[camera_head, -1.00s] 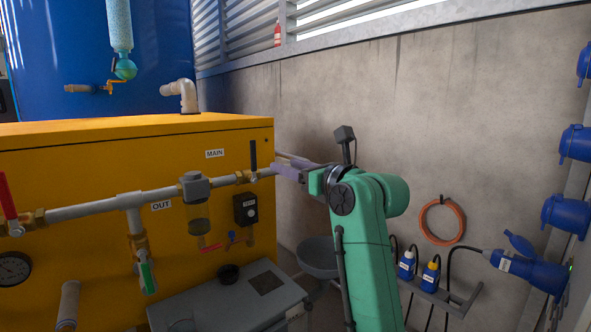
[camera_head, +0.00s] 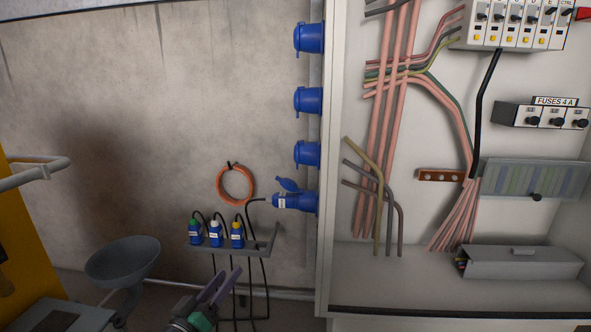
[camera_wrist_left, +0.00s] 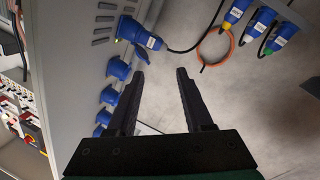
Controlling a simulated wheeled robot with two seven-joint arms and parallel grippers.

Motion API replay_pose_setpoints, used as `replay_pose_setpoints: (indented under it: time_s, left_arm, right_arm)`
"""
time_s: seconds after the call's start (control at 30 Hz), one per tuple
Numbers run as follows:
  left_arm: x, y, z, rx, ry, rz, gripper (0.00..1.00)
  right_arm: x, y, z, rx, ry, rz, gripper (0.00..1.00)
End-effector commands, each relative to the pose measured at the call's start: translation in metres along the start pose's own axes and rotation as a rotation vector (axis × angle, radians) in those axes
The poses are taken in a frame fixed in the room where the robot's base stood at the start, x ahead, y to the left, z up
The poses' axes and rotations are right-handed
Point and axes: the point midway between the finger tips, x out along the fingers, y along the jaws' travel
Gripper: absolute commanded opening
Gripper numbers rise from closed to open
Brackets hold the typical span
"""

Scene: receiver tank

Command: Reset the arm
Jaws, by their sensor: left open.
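My left gripper (camera_head: 220,284) shows at the bottom of the head view, left of the middle, with its purple-grey fingers pointing up and a bit of green arm below them. Its fingers are apart and nothing is between them. In the left wrist view the two dark fingers (camera_wrist_left: 160,76) also stand apart, with bare grey wall and floor beyond them. Most of the left arm is below the picture. My right gripper is in neither view.
A shelf (camera_head: 222,248) with several small blue connectors stands behind the gripper, and a grey funnel-like basin (camera_head: 124,262) is to its left. An open electrical cabinet (camera_head: 324,200) with blue sockets is at the right. An orange coil (camera_head: 235,185) hangs on the wall.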

Motion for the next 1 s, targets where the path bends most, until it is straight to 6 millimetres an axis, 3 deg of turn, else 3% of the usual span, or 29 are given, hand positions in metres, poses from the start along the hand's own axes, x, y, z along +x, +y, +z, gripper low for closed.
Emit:
replay_pose_setpoints:
  time_s: [0.03, 0.1, 0.2, 0.4, 0.53, 0.6, 0.83, 1.0]
  left_arm:
    - [-0.015, -0.009, 0.044, 0.048, -0.15, -0.038, 0.51]
    - [-0.041, -0.02, 0.096, 0.108, -0.344, -0.085, 0.51]
    - [-0.082, -0.033, 0.152, 0.174, -0.575, -0.138, 0.51]
    - [-0.167, -0.051, 0.223, 0.269, -0.942, -0.216, 0.51]
    - [-0.225, -0.057, 0.251, 0.319, -1.152, -0.258, 0.51]
    - [-0.226, -0.057, 0.244, 0.322, -1.178, -0.279, 0.51]
    - [-0.246, -0.082, 0.26, 0.328, -1.241, -0.348, 0.51]
    - [-0.291, -0.096, 0.26, 0.339, -1.309, -0.406, 0.51]
  right_arm:
    - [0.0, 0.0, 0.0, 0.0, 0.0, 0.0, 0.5]
    - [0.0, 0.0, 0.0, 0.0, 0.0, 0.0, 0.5]
    - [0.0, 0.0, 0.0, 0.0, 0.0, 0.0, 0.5]
    - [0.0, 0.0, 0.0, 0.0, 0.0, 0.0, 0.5]
    - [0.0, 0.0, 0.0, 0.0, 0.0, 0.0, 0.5]
    - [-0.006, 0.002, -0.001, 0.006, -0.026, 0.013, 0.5]
    - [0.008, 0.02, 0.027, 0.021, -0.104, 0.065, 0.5]
    - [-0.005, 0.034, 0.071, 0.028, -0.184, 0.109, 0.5]
